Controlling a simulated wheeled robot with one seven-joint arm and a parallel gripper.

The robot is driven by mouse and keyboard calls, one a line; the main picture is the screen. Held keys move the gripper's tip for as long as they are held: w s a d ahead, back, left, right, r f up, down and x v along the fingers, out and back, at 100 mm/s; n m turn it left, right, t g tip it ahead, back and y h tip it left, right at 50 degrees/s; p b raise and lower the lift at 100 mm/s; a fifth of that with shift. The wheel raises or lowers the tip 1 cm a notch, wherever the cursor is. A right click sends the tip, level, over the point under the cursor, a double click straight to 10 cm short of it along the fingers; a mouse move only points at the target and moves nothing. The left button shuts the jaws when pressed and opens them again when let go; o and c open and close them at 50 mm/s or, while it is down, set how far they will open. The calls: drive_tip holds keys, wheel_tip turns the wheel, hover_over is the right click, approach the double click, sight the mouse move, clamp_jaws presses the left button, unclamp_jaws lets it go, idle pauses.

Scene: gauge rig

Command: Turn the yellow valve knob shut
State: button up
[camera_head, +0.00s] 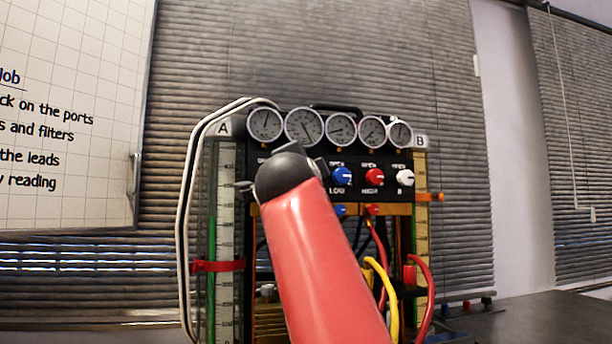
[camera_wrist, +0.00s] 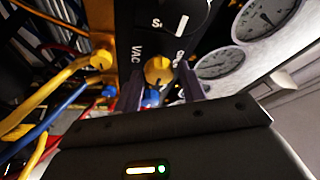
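The yellow valve knob (camera_wrist: 158,70) shows in the wrist view on a black panel, beside a "VAC" label. My gripper (camera_wrist: 161,84) is open, with one dark finger on each side of the knob in the picture. Gaps show between the fingers and the knob. I cannot tell how far the fingertips reach along it. The knob's pointer direction is not clear. In the head view my red arm hides the yellow knob and my gripper.
The panel carries blue (camera_head: 342,176), red (camera_head: 374,177) and white (camera_head: 405,177) knobs under a row of gauges (camera_head: 304,127). Yellow (camera_head: 384,290) and red (camera_head: 425,285) hoses hang below right. In the wrist view, yellow pipes (camera_wrist: 62,85) lie left and gauges (camera_wrist: 262,18) upper right.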

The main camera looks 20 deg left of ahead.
drive_tip(key=shift+o, duration=0.9)
drive_tip(key=b+v, duration=0.5)
drive_tip(key=v, duration=0.2)
drive_tip(key=shift+s, duration=0.35)
drive_tip(key=shift+d+f, duration=0.1)
